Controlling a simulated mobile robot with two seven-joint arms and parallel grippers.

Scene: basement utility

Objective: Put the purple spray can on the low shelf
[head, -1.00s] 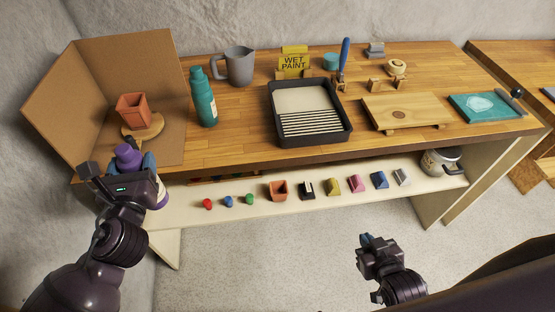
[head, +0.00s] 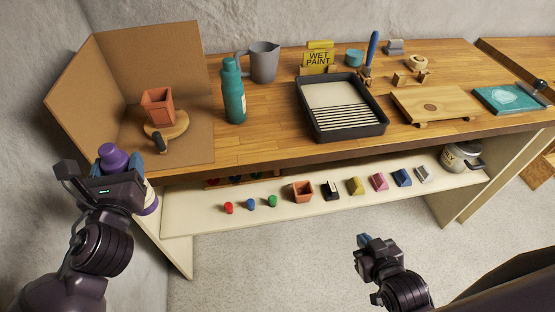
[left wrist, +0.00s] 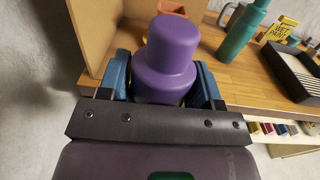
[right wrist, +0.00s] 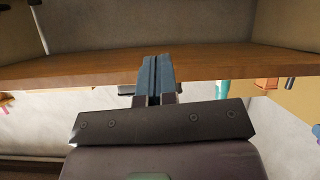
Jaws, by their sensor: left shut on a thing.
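The purple spray can (head: 113,158) is held in my left gripper (head: 124,170), at the left front corner of the workbench. Its purple cap also shows in the left wrist view (left wrist: 170,50), upright between the two blue fingers (left wrist: 163,85); part of its body is hidden by the gripper. The low shelf (head: 210,221) is the pale board under the bench top, to the right of the can and below the top. My right gripper (head: 364,241) is empty, in front of the shelf; in the right wrist view its fingers (right wrist: 157,80) are together.
Several small items line the shelf, including a red knob (head: 228,208), a terracotta pot (head: 303,191) and a paint tin (head: 460,157). The shelf's left front is bare. A cardboard screen (head: 150,60), teal bottle (head: 234,95) and paint tray (head: 345,131) stand on the bench.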

